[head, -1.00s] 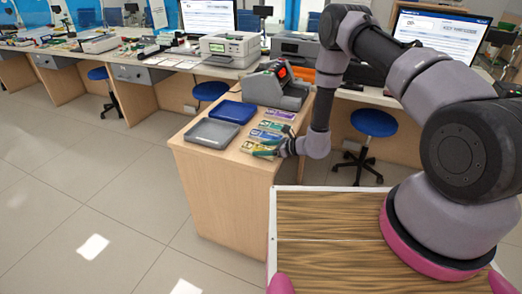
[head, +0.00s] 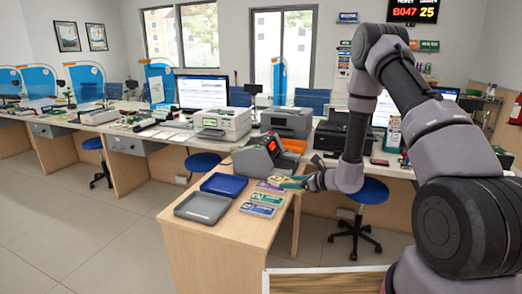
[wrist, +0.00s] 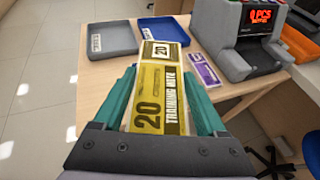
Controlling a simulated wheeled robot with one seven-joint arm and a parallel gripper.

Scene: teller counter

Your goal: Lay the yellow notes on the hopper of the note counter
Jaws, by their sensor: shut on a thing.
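The yellow notes (wrist: 160,92), marked 20, lie between the teal fingers of my gripper (wrist: 160,75) in the wrist view. My gripper (head: 292,182) is shut on them and holds them above the right edge of the wooden counter in the head view. The note counter (head: 258,156) is a grey machine with a red display, standing behind and left of my gripper. In the wrist view the note counter (wrist: 238,40) is at the upper right and reads 0 PCS. I cannot make out its hopper clearly.
Purple notes (wrist: 203,70) lie on the counter right of the held notes. Green notes (head: 267,199) and another bundle (head: 257,210) lie nearer the front. A blue tray (head: 223,185) and a grey tray (head: 202,208) stand to the left. An orange tray (wrist: 298,42) is beyond the machine.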

